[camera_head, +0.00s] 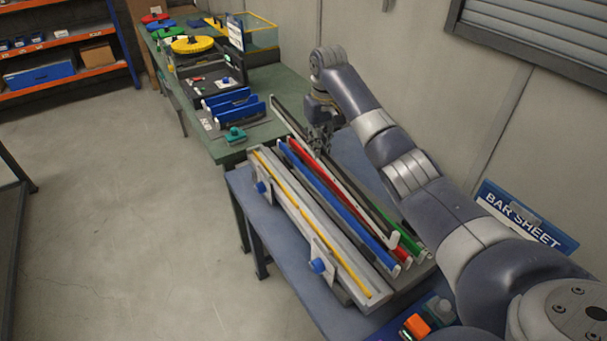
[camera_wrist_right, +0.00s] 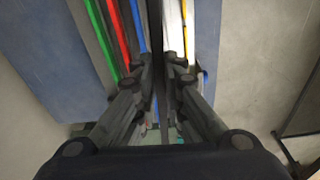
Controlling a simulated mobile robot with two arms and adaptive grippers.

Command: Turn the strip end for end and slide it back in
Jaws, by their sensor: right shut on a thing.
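My right gripper (camera_head: 319,128) is shut on a long dark strip with a pale edge and white end (camera_head: 393,240). The strip runs lengthwise over the other bars, its far end reaching past the rack's far end. In the right wrist view the fingers (camera_wrist_right: 169,75) close around the dark strip (camera_wrist_right: 155,22), seen edge-on. Under and beside it on the bench lie a blue strip (camera_head: 335,200), a red strip (camera_head: 322,172) and a green strip (camera_head: 408,241) in a grey rack (camera_head: 345,278). I cannot tell whether the held strip touches the rack. My left gripper is out of view.
The rack's near-left side carries a yellow line (camera_head: 310,222) and blue knobs (camera_head: 318,265). A BAR SHEET sign (camera_head: 525,218) stands at the right by the wall. A green bench (camera_head: 215,140) with blue holders (camera_head: 235,104) adjoins at the far end. Open floor lies left.

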